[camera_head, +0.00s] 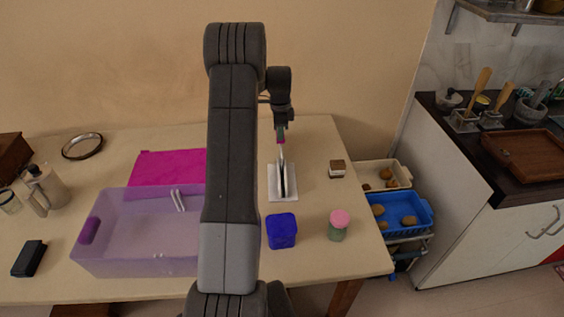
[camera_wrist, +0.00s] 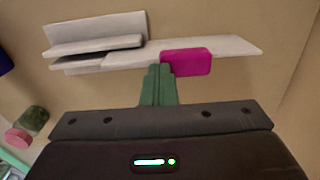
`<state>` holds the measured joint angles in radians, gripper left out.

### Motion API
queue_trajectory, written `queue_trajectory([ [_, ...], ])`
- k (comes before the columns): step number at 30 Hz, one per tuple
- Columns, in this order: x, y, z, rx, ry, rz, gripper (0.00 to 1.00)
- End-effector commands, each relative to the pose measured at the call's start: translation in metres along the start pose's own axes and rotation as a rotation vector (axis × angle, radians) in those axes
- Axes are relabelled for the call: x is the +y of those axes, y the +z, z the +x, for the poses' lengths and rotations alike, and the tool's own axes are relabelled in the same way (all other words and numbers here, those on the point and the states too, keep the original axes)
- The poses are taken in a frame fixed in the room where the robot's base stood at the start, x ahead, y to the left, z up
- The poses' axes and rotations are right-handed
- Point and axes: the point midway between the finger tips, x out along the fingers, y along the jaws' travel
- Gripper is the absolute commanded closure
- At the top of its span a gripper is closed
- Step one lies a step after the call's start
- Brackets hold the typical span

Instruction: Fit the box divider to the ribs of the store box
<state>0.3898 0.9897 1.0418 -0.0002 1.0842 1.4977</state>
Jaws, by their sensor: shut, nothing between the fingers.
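The box divider (camera_head: 282,157) is a thin pale panel with a magenta grip (camera_head: 281,140) on top. It stands upright in a white stand (camera_head: 274,193) on the table. In the wrist view the divider (camera_wrist: 232,46) is seen edge-on, with its magenta grip (camera_wrist: 187,62) beside my green fingertips (camera_wrist: 158,68). My gripper (camera_head: 281,131) is shut and empty, just above the divider; whether it touches the grip I cannot tell. The store box (camera_head: 130,262) is translucent purple and open-topped, at the front left. Pale ribs (camera_head: 178,200) show on its far wall. My arm hides its right end.
A magenta cloth (camera_head: 166,167) lies behind the store box. A blue container (camera_head: 282,231), a pink-lidded jar (camera_head: 338,225) and a small brown-and-white box (camera_head: 337,169) stand right of my arm. A black case (camera_head: 29,258) and a pitcher (camera_head: 44,188) are at the left.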

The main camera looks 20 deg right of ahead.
Motion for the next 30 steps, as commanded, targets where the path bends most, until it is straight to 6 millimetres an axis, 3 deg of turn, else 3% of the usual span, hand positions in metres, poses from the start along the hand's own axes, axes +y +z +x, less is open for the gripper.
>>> queue_trajectory([
  [1, 0.012, 0.001, 0.017, -0.008, 0.042, 0.004, 1.00],
  [30, 0.011, 0.001, 0.002, -0.006, 0.041, 0.002, 1.00],
])
